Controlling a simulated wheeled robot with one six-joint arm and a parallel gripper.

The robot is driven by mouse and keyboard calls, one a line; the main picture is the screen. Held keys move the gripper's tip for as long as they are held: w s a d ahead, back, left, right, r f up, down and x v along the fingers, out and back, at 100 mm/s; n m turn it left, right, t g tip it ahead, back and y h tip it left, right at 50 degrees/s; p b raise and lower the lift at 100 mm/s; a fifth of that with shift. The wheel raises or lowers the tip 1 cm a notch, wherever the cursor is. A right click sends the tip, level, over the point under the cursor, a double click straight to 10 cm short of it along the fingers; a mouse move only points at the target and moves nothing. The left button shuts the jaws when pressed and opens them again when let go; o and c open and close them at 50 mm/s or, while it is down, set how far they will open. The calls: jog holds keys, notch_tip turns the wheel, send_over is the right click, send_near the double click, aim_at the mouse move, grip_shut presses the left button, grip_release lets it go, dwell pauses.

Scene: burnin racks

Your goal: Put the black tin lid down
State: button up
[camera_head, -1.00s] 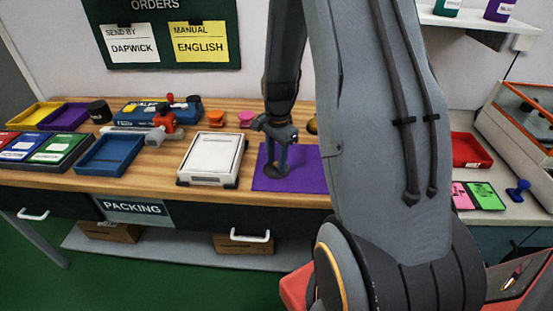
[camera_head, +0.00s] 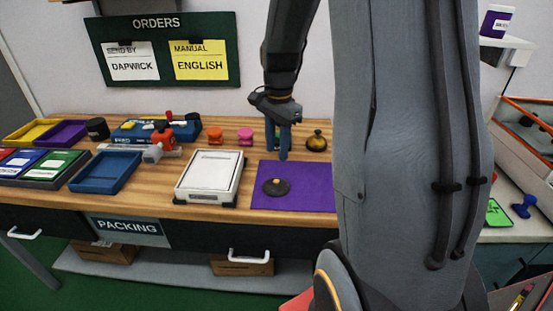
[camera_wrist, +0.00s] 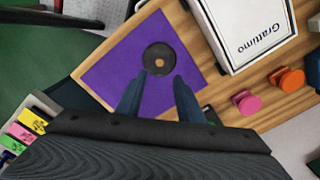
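The black tin lid (camera_head: 276,187) lies flat on the purple mat (camera_head: 310,190), near the mat's left side. It also shows in the wrist view (camera_wrist: 159,58), a dark disc with a small tan centre, on the purple mat (camera_wrist: 115,72). My gripper (camera_head: 284,155) is above and behind the lid, apart from it. In the wrist view my gripper (camera_wrist: 157,92) has its two fingers spread with nothing between them, and the lid lies beyond the fingertips.
A white box (camera_head: 209,175) stands just left of the mat. Orange (camera_head: 215,136) and pink (camera_head: 245,136) stamps and a brass bell (camera_head: 316,141) stand behind. A blue tray (camera_head: 106,172) is farther left. The mat's right part is clear.

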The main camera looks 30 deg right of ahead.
jog(key=s+a+f+n, duration=0.2)
jog(key=s+a+n, duration=1.2)
jog(key=a+n, duration=0.1)
jog(key=shift+s+n, duration=0.35)
jog(key=shift+n, duration=0.15)
jog(key=shift+c, duration=0.7)
